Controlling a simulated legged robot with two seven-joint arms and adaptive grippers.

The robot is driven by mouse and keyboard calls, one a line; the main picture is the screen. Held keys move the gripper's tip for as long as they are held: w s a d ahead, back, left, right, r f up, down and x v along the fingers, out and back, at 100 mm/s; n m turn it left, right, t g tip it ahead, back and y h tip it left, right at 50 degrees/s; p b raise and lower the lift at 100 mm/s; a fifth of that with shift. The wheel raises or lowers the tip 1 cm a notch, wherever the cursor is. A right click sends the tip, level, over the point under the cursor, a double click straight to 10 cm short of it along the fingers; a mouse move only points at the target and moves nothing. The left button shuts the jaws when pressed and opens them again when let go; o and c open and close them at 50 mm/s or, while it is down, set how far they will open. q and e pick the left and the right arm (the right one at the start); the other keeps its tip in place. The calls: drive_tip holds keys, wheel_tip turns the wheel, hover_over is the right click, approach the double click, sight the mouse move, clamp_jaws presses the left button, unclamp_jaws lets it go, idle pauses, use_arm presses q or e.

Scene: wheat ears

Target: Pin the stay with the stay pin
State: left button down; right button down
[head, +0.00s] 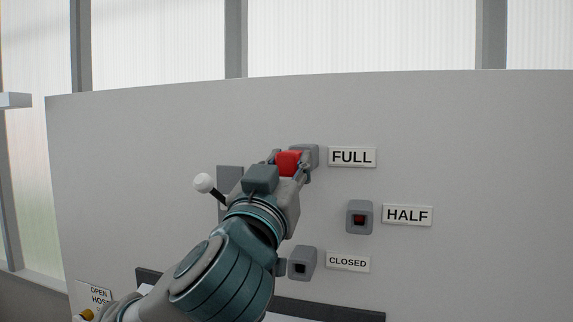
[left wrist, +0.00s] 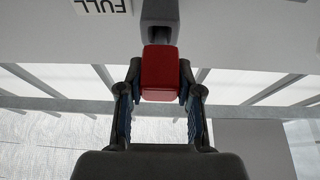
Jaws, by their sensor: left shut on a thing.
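My left gripper (head: 290,164) is shut on a red block-shaped piece (head: 288,162), which looks like the stay pin's head. It is at the grey socket (head: 312,154) beside the FULL label (head: 352,157). In the left wrist view the red piece (left wrist: 160,72) sits between the fingertips of my left gripper (left wrist: 159,88), against the grey socket (left wrist: 159,14). I cannot tell how deep it sits in the socket. The HALF socket (head: 360,218) shows dark red inside its square hole. The CLOSED socket (head: 302,264) has a dark hole. My right gripper is not in view.
A lever with a white ball knob (head: 204,183) stands out left of my left arm, near a grey plate (head: 230,176). The HALF label (head: 407,215) and CLOSED label (head: 348,262) are on the pale panel (head: 480,150). The panel's right side is clear.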

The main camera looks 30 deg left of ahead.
use_arm(q)
drive_tip(key=shift+w+a+p, duration=0.2)
drive_tip(key=shift+w, duration=0.45)
drive_tip(key=shift+w+a+p, duration=0.15)
drive_tip(key=shift+w+p, duration=0.05)
drive_tip(key=shift+w, duration=0.45)
drive_tip(key=c, duration=0.7)
unclamp_jaws()
drive_tip(key=shift+w, duration=0.1)
drive_tip(key=v, duration=1.2)
drive_tip(key=shift+w+f, duration=0.1)
